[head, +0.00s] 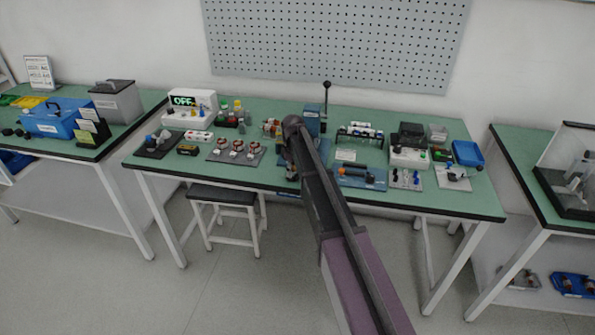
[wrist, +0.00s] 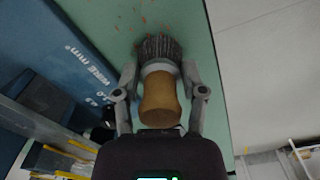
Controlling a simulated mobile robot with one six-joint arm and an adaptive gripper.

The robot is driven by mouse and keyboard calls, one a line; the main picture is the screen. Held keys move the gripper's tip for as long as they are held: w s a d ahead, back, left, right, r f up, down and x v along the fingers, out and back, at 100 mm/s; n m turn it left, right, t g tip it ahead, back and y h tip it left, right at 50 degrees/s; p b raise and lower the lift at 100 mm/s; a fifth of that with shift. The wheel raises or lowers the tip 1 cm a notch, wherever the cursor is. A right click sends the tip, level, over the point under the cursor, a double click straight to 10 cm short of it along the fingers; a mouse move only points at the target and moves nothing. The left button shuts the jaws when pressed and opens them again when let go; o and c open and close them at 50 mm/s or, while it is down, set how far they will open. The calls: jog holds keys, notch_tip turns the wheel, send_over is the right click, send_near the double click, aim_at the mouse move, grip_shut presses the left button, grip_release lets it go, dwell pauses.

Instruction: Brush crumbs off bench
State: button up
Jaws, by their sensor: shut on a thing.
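My gripper (wrist: 158,72) is shut on a brush in the wrist view. The brush has a tan wooden handle (wrist: 160,100), a pale collar and dark bristles (wrist: 157,47) pointing away from the gripper. Small reddish crumbs (wrist: 140,20) lie on the green bench (wrist: 190,18), just beyond the bristle tips and up to them. I cannot tell whether the bristles touch the bench. In the head view my arm reaches over the front middle of the bench (head: 250,180); the arm hides most of the gripper, and the brush and crumbs cannot be made out.
A blue panel lettered "WIRE mm" (wrist: 60,50) stands close left of my gripper in the wrist view. The bench edge and floor (wrist: 270,90) are to the right. In the head view, a board with three coils (head: 237,151) and a blue plate with an orange-handled tool (head: 360,177) flank my arm.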

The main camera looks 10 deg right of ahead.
jog(key=shift+w+a, duration=0.2)
jog(key=shift+a, duration=0.45)
jog(key=shift+w+a, duration=0.3)
jog(key=shift+a, duration=0.55)
jog(key=shift+w+a, duration=0.3)
jog(key=shift+a, duration=0.5)
jog(key=shift+s+d, duration=0.1)
jog(key=shift+s+d+r, duration=0.1)
jog(key=shift+s+d, duration=0.15)
jog(key=shift+d, duration=0.55)
jog(key=shift+s+d, duration=0.2)
jog(key=shift+d, duration=0.55)
jog(key=shift+d, duration=0.1)
jog(key=shift+s+d, duration=0.3)
jog(key=shift+d, duration=0.5)
jog(key=shift+s+d, duration=0.25)
jog(key=shift+d, duration=0.5)
